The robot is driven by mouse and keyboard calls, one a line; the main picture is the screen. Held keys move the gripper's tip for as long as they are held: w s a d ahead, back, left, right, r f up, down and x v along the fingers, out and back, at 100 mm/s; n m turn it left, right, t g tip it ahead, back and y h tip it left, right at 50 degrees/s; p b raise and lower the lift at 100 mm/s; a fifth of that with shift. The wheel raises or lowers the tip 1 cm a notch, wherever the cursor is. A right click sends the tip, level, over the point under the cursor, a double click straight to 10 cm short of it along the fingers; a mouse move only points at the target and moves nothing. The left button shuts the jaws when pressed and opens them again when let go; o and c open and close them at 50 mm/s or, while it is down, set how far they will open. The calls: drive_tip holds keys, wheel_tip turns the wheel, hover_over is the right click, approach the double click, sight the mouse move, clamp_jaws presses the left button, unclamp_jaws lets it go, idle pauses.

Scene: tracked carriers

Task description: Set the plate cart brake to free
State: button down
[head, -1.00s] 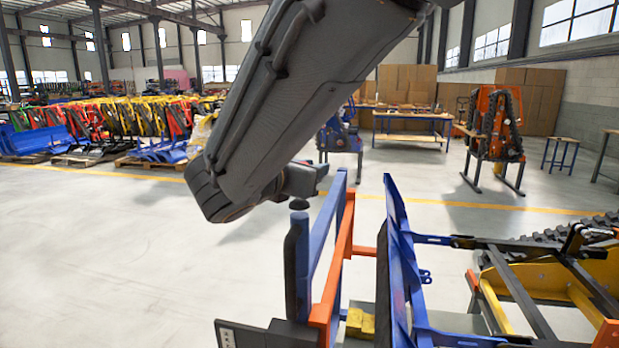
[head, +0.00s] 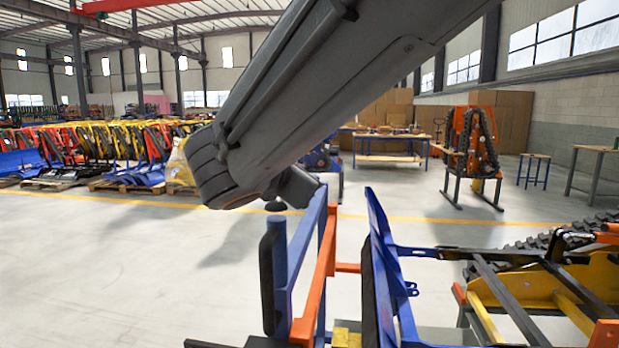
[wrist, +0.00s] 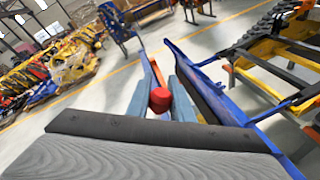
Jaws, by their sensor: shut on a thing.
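The plate cart appears to be the blue and orange frame (head: 325,262) at the lower middle of the head view. In the wrist view a round red knob (wrist: 160,101) sits between the two blue-grey fingers of my gripper (wrist: 161,95). The fingers are shut on the knob. An orange bar (wrist: 150,70) of the frame runs just beyond it. My large grey arm hides the knob and the fingertips in the head view. The brake's setting and any marking on it cannot be read.
A blue upright panel (head: 383,262) stands close to the right of the frame, with a yellow tracked carrier (head: 565,290) beyond it. An orange machine on a stand (head: 470,145) and a workbench (head: 392,148) are farther back. The floor at left is clear.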

drive_tip(key=c, duration=1.6)
unclamp_jaws()
drive_tip(key=shift+o, duration=0.2)
drive_tip(key=shift+s, duration=0.1)
drive_tip(key=v, duration=0.7)
drive_tip(key=shift+s+b, duration=0.3)
drive_tip(key=shift+b, duration=0.15)
drive_tip(key=shift+a, duration=0.1)
